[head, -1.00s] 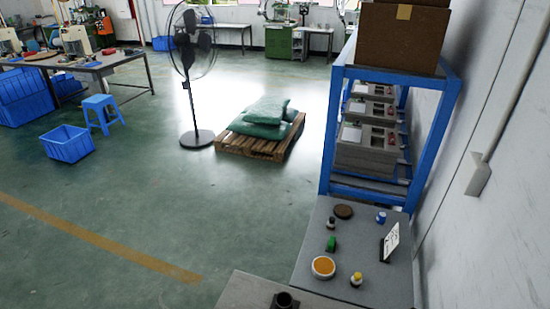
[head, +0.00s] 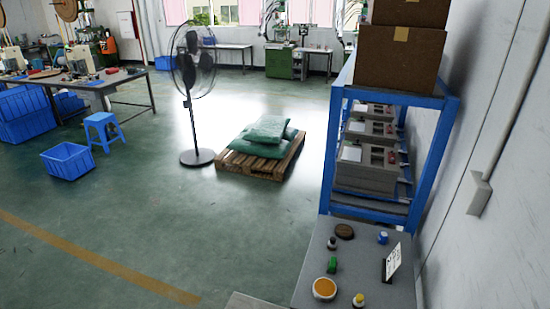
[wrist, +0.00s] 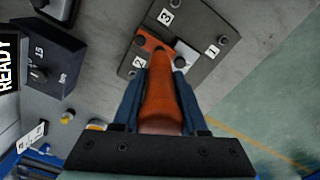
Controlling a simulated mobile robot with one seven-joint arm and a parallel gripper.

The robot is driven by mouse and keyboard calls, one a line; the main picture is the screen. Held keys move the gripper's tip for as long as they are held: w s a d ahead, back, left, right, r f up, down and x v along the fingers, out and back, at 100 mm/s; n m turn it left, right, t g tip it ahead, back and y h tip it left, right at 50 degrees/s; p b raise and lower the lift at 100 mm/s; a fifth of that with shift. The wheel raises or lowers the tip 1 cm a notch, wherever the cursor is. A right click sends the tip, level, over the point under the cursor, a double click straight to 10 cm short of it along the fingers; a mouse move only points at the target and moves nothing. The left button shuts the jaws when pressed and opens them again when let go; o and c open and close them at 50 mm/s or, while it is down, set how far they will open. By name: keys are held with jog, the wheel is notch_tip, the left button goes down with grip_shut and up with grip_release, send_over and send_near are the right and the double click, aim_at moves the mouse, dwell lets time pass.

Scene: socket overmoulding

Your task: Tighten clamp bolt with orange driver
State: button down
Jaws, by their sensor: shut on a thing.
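My gripper (wrist: 160,82) shows in the wrist view, its two dark blue fingers closed on the orange driver (wrist: 160,105). The driver's orange-brown handle lies between the fingers and points up the picture. Beyond it is a dark plate (wrist: 205,67) marked 1, 2 and 3, with dark round knobs or bolt heads. A flat orange piece (wrist: 152,43) shows just past the handle by the 2; I cannot tell whether it belongs to the driver. The driver's tip is hidden, and I cannot tell which round part is the clamp bolt. The head view does not show my gripper.
A dark switch box (wrist: 50,57) and a READY display (wrist: 8,78) stand left in the wrist view. In the head view a side table (head: 345,285) holds an orange-filled dish (head: 324,289) and small items before a blue rack (head: 432,150).

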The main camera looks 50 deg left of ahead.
jog(key=shift+s+f+b, duration=0.15)
jog(key=shift+f+b, duration=0.35)
jog(key=shift+f, duration=0.6)
dwell(1.6)
jog(key=shift+r+p, duration=2.6)
jog(key=shift+p, duration=0.05)
